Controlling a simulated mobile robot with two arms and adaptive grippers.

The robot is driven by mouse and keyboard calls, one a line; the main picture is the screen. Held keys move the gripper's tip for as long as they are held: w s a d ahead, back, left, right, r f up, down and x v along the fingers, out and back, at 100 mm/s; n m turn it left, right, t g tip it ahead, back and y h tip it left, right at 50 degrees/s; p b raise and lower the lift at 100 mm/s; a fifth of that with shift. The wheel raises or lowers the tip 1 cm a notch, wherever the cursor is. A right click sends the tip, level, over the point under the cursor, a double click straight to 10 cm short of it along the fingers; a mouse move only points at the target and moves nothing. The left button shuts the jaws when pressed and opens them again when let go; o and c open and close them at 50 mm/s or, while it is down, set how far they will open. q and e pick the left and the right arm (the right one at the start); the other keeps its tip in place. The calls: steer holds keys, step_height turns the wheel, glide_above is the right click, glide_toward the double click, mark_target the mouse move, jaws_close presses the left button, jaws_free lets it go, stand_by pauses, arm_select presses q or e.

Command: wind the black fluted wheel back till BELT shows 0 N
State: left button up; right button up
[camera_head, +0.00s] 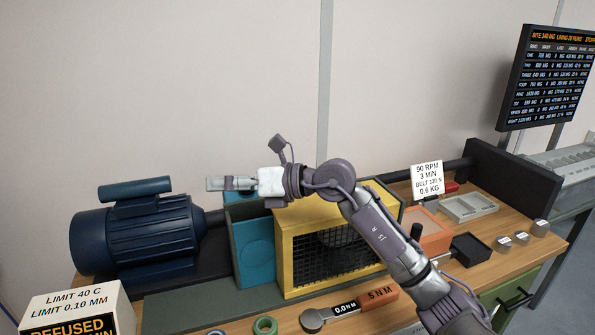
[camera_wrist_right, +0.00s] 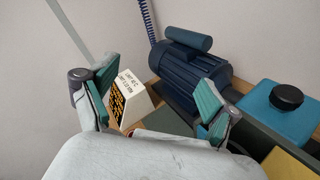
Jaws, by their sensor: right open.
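A black knob-like wheel (camera_wrist_right: 287,96) sits on top of a teal block (camera_wrist_right: 275,118) in the right wrist view; its fluting is too small to make out. In the head view the teal block (camera_head: 255,262) stands between the blue motor and a yellow guard, and I cannot make out the wheel there. My right gripper (camera_head: 218,184) is open and empty, raised above and left of the teal block in the picture. Its spread green-padded fingers show in the right wrist view (camera_wrist_right: 158,92), apart from the wheel. My left gripper is not in view. I see no live BELT reading.
A blue motor (camera_head: 140,235) stands left of the block, and a yellow mesh guard (camera_head: 290,265) right of it. A display (camera_head: 550,78) hangs at right. A torque tool (camera_head: 350,306) lies in front.

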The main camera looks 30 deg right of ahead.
steer(key=d+r+m+g+h, duration=0.25)
steer(key=d+h, duration=0.95)
steer(key=d, duration=1.1)
steer(key=shift+m, duration=0.35)
steer(key=p+x, duration=0.1)
steer(key=x, duration=0.3)
steer(key=p+x, duration=0.1)
steer(key=x, duration=0.4)
steer(key=p+x, duration=0.1)
steer(key=x, duration=0.4)
steer(key=shift+a+f, duration=0.1)
steer(key=shift+a, duration=0.25)
steer(key=shift+c, duration=0.3)
steer(key=c, duration=1.1)
